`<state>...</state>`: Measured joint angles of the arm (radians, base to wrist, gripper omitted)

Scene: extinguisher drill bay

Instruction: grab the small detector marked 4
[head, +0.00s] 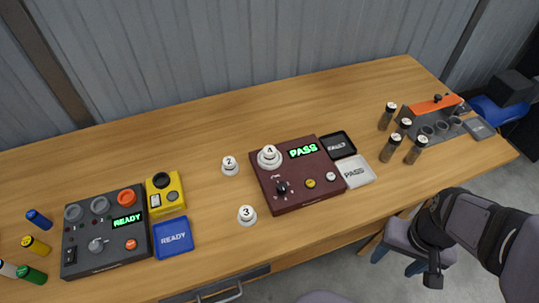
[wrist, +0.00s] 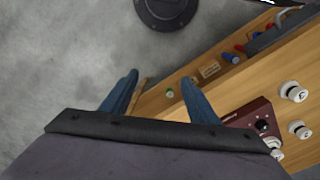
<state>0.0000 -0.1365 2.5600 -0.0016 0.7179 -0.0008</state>
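The small white round detector marked 4 (head: 269,158) sits on the back left part of the dark red tester (head: 262,191), whose display reads PASS. Detectors 2 (head: 229,167) and 3 (head: 246,216) stand on the table left of it. My gripper (head: 396,262) is off the table's front edge at the lower right, well away from detector 4. Its blue fingers are apart with nothing between them; they also show in the wrist view (wrist: 159,77). In that view the tester (wrist: 252,116) is at the lower right, and a white detector on it is partly hidden.
A grey tester (head: 110,262) reading READY, a yellow unit (head: 178,190) and a blue pad (head: 172,238) stand left. Right of the red tester are a black tray (head: 338,145) and a white PASS pad (head: 354,170). Several dark cylinders and an orange-topped rack (head: 435,105) stand right.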

